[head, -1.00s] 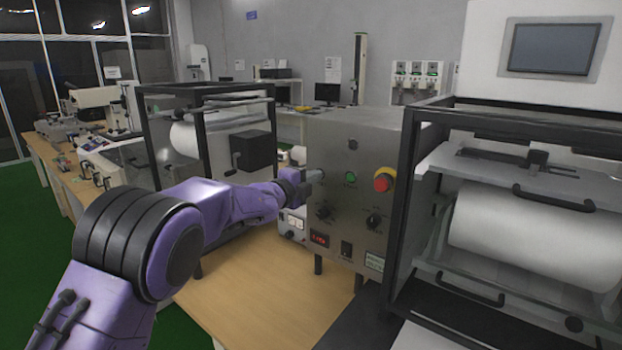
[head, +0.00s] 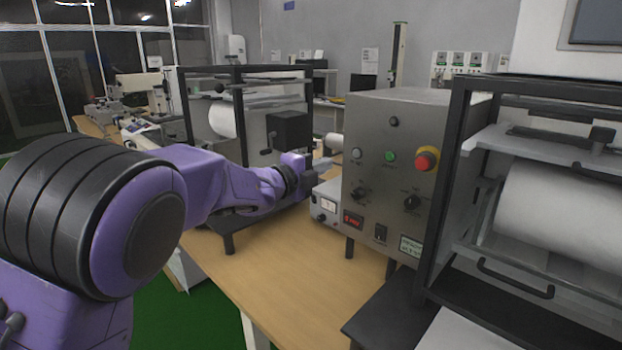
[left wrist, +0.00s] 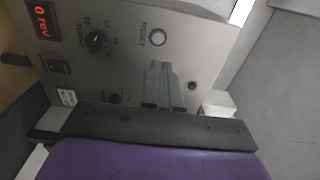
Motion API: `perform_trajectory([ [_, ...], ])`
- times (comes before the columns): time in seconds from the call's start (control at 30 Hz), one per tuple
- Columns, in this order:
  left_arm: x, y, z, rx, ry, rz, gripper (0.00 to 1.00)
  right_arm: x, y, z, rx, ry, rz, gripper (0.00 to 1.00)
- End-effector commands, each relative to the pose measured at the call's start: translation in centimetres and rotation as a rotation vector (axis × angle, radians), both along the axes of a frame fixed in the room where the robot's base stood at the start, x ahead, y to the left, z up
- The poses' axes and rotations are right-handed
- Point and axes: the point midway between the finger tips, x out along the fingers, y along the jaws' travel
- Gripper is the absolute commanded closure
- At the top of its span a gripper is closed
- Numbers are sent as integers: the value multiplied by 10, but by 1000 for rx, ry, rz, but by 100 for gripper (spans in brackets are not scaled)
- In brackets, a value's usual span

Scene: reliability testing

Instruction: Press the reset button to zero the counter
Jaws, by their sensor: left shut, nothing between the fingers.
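The grey control box (head: 385,190) stands on the table. Its pale round reset button (head: 357,154) is at the upper left of the front panel; in the left wrist view the button (left wrist: 156,36) has the word RESET beside it. The red counter display (head: 353,221) is at the lower left of the panel; in the left wrist view the display (left wrist: 41,20) seems to read 0 rev. My left gripper (head: 325,163) is shut and empty, left of the button and apart from it. In the left wrist view its fingertips (left wrist: 160,68) point toward the panel just below the button.
A green button (head: 391,156) and a red emergency stop (head: 426,161) are right of the reset button. Black knobs (head: 411,202) sit below. A framed roller machine (head: 560,215) stands close on the right, another machine (head: 240,115) behind my arm.

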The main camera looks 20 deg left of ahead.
Motion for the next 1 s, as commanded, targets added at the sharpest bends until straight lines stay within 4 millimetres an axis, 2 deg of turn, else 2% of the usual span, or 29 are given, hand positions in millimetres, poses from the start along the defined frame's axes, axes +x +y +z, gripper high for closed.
perform_trajectory([
  [0.1, -17, 7, -1, 1, -1, 1, 100, 0, 0, -8, 0, 0, 0, 57],
  [0.23, -26, 11, 0, 0, 0, 1, 100, 0, 0, -9, 0, 0, 0, 57],
  [1.0, -27, 11, 0, 0, 1, 1, 100, 0, 0, -9, 0, 0, 0, 57],
])
